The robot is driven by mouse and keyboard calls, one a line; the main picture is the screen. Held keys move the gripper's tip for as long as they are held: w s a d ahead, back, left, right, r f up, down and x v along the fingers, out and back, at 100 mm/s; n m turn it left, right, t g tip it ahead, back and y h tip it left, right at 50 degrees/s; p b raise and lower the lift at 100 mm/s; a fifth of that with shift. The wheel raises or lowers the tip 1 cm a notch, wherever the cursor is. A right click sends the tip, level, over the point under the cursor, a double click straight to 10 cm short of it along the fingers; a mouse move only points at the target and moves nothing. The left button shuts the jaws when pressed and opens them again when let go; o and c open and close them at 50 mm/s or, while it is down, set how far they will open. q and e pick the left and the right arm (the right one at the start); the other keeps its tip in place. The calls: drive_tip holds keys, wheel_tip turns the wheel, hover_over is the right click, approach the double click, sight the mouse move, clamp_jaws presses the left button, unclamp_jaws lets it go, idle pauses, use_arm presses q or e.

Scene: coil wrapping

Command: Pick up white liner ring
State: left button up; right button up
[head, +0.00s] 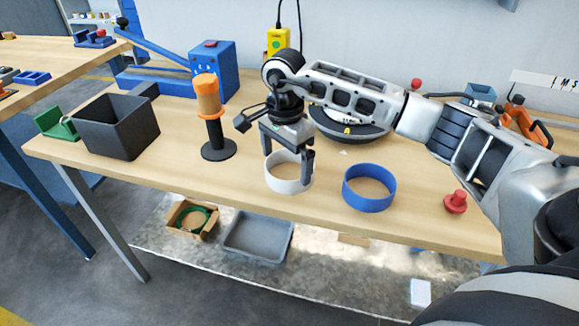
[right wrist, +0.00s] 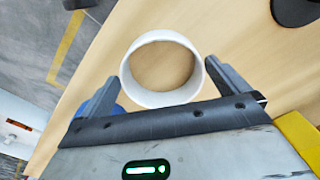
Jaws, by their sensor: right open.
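The white liner ring (head: 289,184) lies flat on the wooden table near its front edge in the head view. It also shows in the right wrist view (right wrist: 137,88), between and ahead of the two fingers. My right gripper (head: 287,174) is open above the ring, with one finger toward each side of it. In the right wrist view my right gripper (right wrist: 158,78) has its fingers spread wide and nothing held between them. Whether the fingers touch the ring, I cannot tell. My left gripper is not in view.
A blue ring (head: 369,199) lies just right of the white one. A red knob (head: 455,202) is farther right. An orange roll stands on a black post (head: 216,135) to the left, beside a dark bin (head: 115,128). A dark round device (head: 350,127) is behind the gripper.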

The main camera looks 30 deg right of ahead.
drive_tip(key=shift+f, duration=1.35)
drive_tip(key=c, duration=0.6)
drive_tip(key=shift+c, duration=0.2)
drive_tip(key=shift+r, duration=0.15)
